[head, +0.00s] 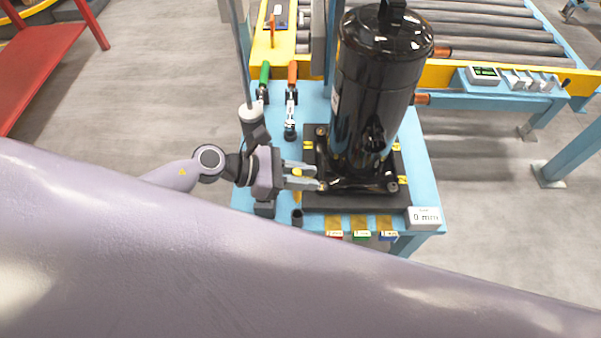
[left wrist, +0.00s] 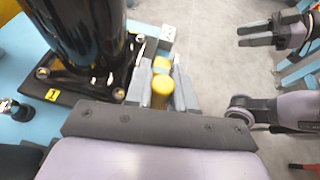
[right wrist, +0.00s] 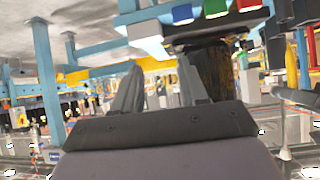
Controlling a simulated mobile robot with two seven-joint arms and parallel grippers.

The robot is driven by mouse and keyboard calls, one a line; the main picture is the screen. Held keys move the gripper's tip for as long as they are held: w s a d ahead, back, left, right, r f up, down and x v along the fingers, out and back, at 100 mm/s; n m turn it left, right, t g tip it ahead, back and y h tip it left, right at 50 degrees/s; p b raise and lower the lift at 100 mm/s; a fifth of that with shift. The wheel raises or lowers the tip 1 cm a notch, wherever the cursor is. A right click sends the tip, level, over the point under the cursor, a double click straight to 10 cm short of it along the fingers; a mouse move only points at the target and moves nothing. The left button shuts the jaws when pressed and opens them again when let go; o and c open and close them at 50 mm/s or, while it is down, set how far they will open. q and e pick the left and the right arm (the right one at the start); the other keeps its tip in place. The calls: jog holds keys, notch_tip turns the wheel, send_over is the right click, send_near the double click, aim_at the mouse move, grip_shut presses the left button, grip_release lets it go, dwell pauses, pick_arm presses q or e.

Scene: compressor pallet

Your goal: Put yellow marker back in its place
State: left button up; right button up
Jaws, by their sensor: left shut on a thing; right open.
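My left gripper (head: 301,178) is shut on the yellow marker (left wrist: 161,88), beside the left front corner of the compressor's black base. The marker stands between the two fingers in the left wrist view; in the head view the fingers partly hide it. A small dark cup (head: 297,217) stands at the table's front left, just below the gripper. The black compressor (head: 372,95) stands on its base plate (head: 330,200). My right gripper (right wrist: 160,92) is open and empty; it also shows in the left wrist view (left wrist: 265,34), away from the table.
Green-handled (head: 264,80) and orange-handled (head: 292,78) tools stand at the blue table's left. A roller conveyor (head: 480,35) lies behind. My own arm covers the foreground.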

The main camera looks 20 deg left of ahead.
jog(key=shift+f, duration=0.15)
dwell(0.3)
jog(key=b, duration=0.1)
jog(key=f+b, duration=0.1)
jog(key=a+f+b, duration=0.1)
jog(key=b, duration=0.1)
jog(key=shift+w+y, duration=0.3)
jog(key=shift+d+f, duration=0.1)
jog(key=shift+f, duration=0.05)
dwell(0.3)
jog(key=shift+f, duration=0.2)
jog(key=shift+f+b, duration=0.9)
jog(key=shift+b, duration=0.4)
jog(key=shift+f+b, duration=2.2)
jog(key=shift+b, duration=0.1)
